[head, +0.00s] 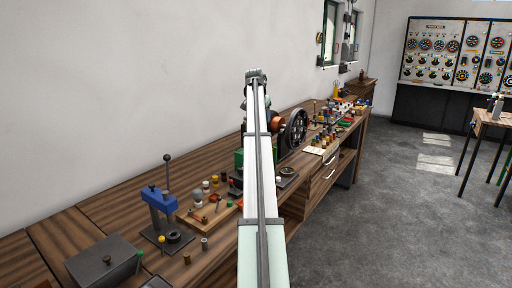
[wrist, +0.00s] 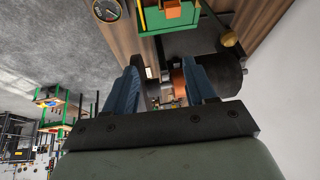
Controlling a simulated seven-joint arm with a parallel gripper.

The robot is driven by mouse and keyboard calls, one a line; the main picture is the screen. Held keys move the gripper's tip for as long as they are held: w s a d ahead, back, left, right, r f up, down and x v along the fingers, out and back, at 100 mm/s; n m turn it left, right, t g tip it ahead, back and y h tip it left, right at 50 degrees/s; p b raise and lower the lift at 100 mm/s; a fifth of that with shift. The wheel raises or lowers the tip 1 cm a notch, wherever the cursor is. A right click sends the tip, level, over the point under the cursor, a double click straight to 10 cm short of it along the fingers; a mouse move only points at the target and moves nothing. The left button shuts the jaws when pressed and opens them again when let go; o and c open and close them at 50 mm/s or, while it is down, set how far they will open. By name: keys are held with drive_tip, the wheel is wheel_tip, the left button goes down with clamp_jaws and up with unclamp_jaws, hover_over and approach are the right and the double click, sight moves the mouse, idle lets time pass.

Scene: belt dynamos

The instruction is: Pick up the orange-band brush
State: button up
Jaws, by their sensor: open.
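I cannot pick out the orange-band brush for certain among the small parts in either view. My gripper (wrist: 164,84) shows in the wrist view with its two blue fingers spread apart. Nothing is held between them. Beyond the gap are a copper-orange round part (wrist: 179,82) and dark machine parts, apart from the fingers as far as I can tell. In the head view my arm runs up the middle over the bench and hides part of it. The gripper itself cannot be made out there.
The wooden bench (head: 105,208) runs along the wall. It bears a blue hand press (head: 160,205), a grey box (head: 104,262), a wooden tray (head: 207,213) of small parts, a machine with a black wheel (head: 294,130), and several small coloured parts farther back. Open floor (head: 400,200) lies right.

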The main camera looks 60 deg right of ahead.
drive_tip(key=w+a+g, duration=0.1)
drive_tip(key=w+a, duration=0.3)
drive_tip(key=shift+m, duration=0.4)
drive_tip(key=shift+a+x, duration=0.15)
drive_tip(key=shift+x, duration=3.3)
drive_tip(key=shift+a+x, duration=0.1)
drive_tip(key=shift+x, duration=3.3)
drive_tip(key=shift+s+f, duration=0.1)
drive_tip(key=shift+s, duration=0.05)
drive_tip(key=shift+c, duration=0.2)
clamp_jaws()
